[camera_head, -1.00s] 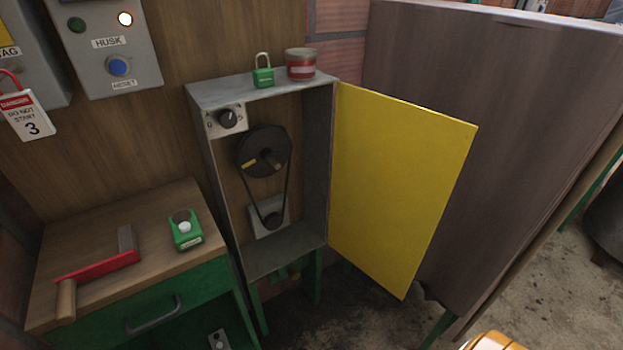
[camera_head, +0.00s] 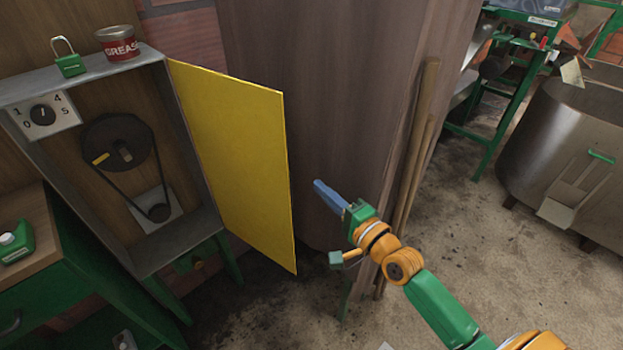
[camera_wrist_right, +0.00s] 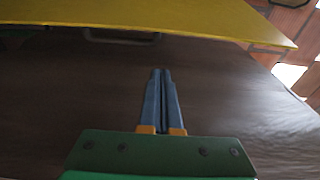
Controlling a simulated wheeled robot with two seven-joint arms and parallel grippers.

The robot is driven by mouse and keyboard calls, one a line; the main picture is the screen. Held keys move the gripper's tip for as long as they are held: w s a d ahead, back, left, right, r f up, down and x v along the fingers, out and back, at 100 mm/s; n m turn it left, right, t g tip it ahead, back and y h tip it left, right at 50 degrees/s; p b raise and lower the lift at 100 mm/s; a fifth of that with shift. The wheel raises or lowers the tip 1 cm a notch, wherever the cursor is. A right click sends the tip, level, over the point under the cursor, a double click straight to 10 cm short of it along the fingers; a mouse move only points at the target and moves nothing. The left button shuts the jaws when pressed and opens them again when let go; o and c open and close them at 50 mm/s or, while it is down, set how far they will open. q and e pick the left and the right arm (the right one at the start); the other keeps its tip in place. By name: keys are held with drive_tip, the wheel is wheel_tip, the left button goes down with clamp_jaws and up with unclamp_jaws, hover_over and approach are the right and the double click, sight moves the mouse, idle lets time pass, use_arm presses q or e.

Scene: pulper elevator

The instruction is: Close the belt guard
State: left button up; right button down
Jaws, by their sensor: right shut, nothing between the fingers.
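The belt guard (camera_head: 238,160) is a yellow door panel hinged on the right side of a grey metal housing (camera_head: 190,165). It stands wide open, swung out to the right. Inside the housing a belt runs around a large dark pulley (camera_head: 118,148) and a smaller one (camera_head: 159,212). My right gripper (camera_head: 317,183) is shut and empty, to the right of the guard's free edge and apart from it. In the right wrist view the gripper fingers (camera_wrist_right: 160,100) are together, and the yellow guard (camera_wrist_right: 150,18) crosses the top. My left gripper is not in view.
A red grease tin (camera_head: 118,43) and an open green padlock (camera_head: 68,60) stand on top of the housing. A tall brown wooden panel (camera_head: 300,100) stands behind the guard. A workbench (camera_head: 30,235) with a green bottle is at left. A metal drum (camera_head: 560,150) stands at right.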

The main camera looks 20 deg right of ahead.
drive_tip(key=w+a+p, duration=0.2)
drive_tip(key=w+a, duration=0.2)
drive_tip(key=shift+w+a, duration=0.15)
drive_tip(key=shift+a, duration=0.15)
drive_tip(key=shift+f, duration=0.1)
drive_tip(key=shift+a, duration=0.1)
